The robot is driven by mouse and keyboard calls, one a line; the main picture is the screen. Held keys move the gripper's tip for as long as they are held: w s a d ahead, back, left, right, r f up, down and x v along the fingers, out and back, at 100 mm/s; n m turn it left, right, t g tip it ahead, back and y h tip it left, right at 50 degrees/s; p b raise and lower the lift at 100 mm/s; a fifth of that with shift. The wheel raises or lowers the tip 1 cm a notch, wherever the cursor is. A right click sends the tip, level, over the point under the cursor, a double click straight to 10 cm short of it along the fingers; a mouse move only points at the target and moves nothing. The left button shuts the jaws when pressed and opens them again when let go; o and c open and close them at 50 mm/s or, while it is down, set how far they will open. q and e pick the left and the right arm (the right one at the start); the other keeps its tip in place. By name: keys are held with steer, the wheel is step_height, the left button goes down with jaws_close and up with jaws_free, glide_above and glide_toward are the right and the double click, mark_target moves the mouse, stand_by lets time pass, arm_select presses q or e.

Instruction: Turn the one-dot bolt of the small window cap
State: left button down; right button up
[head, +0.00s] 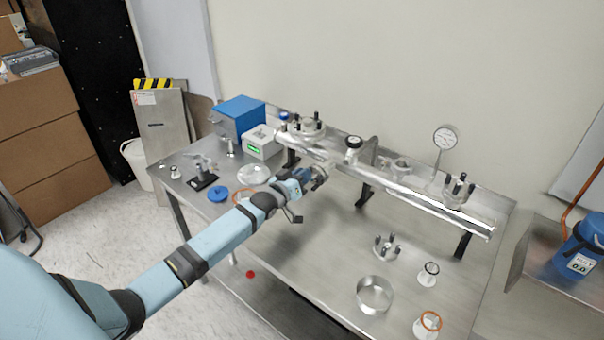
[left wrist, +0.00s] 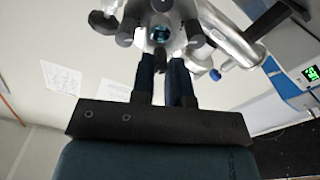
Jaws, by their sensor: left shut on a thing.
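The small window cap (left wrist: 177,18) is a round metal flange with several black bolts around a bluish window (left wrist: 160,34), close in front of my left gripper (left wrist: 165,60) in the left wrist view. The gripper's two dark fingers reach up to the cap's near edge and are shut on a bolt there, which the fingers mostly hide. I cannot make out its dot marking. In the head view, my left gripper (head: 308,184) is at the front of the metal tube (head: 410,198), with the cap (head: 319,173) partly hidden behind it. My right gripper is not in view.
The steel table (head: 330,265) holds the tube on black supports. A blue box (head: 238,116), a white device (head: 262,142) and a blue cap (head: 217,194) lie left. A loose flange (head: 386,247), a metal ring (head: 375,296) and a gauge (head: 445,138) are right.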

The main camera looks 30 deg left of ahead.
arm_select(q)
steer(key=shift+m+b, duration=1.5)
steer(key=shift+m, duration=13.7)
